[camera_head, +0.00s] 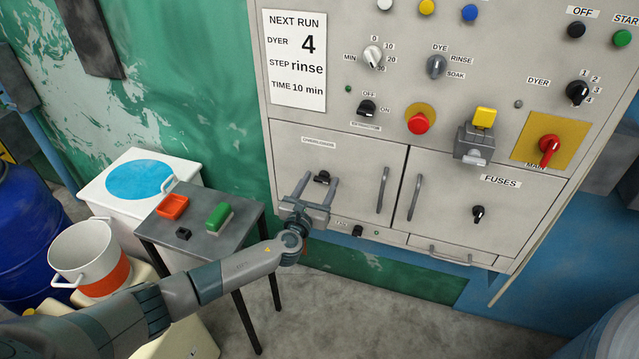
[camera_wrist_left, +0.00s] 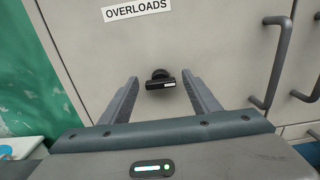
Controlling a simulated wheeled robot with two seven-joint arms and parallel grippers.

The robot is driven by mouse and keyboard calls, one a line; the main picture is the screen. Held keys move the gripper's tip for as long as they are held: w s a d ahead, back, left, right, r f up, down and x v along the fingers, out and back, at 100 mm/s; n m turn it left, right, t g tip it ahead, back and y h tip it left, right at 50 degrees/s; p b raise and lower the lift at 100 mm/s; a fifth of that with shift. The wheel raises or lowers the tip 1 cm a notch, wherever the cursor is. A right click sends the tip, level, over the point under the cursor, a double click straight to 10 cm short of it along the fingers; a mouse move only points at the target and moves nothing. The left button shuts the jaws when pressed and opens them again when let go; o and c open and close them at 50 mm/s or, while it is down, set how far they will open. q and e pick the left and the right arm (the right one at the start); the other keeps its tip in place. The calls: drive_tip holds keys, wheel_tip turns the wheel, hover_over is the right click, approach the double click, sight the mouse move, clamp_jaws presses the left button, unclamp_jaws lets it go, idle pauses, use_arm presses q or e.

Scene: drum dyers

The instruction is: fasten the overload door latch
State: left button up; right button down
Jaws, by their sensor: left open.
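The overload door (camera_head: 350,161) is the left of two lower doors on the grey cabinet and looks closed. Its black latch knob (camera_head: 322,177) is on the left part of the door, below the "OVERLOADS" label (camera_wrist_left: 137,9). In the left wrist view the latch (camera_wrist_left: 160,80) has its bar lying about level. My left gripper (camera_head: 318,186) is open in front of the door, with one finger on each side of the latch. In the left wrist view the left gripper (camera_wrist_left: 160,92) shows a gap between each finger and the latch. My right gripper is not in view.
The overload door's handle (camera_head: 382,190) stands out right of the latch, with the fuses door handle (camera_head: 414,198) beyond. A fan knob (camera_head: 357,231) sits below the door. A small table (camera_head: 192,240) with a red tray (camera_head: 173,206) and green brush (camera_head: 219,216) stands left.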

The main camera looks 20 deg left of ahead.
use_arm(q)
drive_tip(key=c, duration=1.1)
drive_tip(key=shift+o, duration=0.2)
